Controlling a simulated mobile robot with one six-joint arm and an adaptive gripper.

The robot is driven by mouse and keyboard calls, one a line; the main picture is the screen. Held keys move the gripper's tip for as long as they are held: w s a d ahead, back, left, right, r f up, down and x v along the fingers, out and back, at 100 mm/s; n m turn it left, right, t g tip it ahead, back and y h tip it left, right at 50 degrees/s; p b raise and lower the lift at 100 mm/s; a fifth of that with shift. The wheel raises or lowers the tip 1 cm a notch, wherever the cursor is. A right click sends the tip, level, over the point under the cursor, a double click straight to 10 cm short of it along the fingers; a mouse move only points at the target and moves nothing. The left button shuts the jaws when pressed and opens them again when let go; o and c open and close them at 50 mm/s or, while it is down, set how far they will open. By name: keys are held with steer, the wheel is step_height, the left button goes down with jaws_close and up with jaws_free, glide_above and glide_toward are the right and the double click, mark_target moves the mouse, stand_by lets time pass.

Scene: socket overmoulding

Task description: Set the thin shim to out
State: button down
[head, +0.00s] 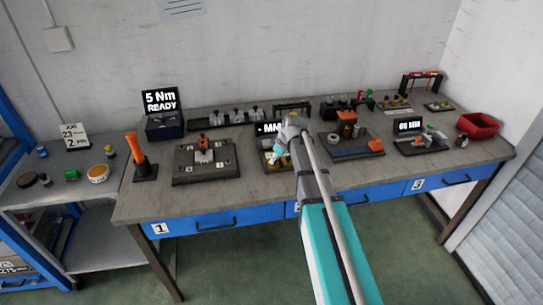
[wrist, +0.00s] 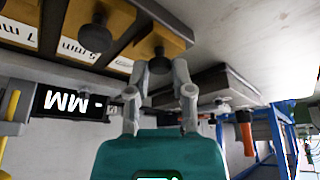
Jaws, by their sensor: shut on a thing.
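The shim tray (head: 268,161) stands in the middle of the bench in the head view, largely hidden behind my arm. In the wrist view it shows from close by, upside down, with yellow shims that carry dark round knobs. My gripper (wrist: 160,72) is shut on the knob (wrist: 157,44) of the rightmost yellow shim in that view. That shim's own label cannot be read. A display (wrist: 68,103) next to the tray reads "- MM". In the head view my fingertips are hidden.
Left of the tray lie a dark fixture plate (head: 188,176) and an upright orange-handled tool (head: 138,150). A blue-based fixture (head: 352,154) and a "60 MM" display (head: 409,126) stand to the right. A red bin (head: 479,126) is at the far right.

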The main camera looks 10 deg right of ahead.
steer(key=shift+s+f, duration=0.1)
steer(key=shift+s, duration=0.2)
steer(key=shift+c, duration=2.4)
jaws_free()
steer(key=shift+w, duration=0.1)
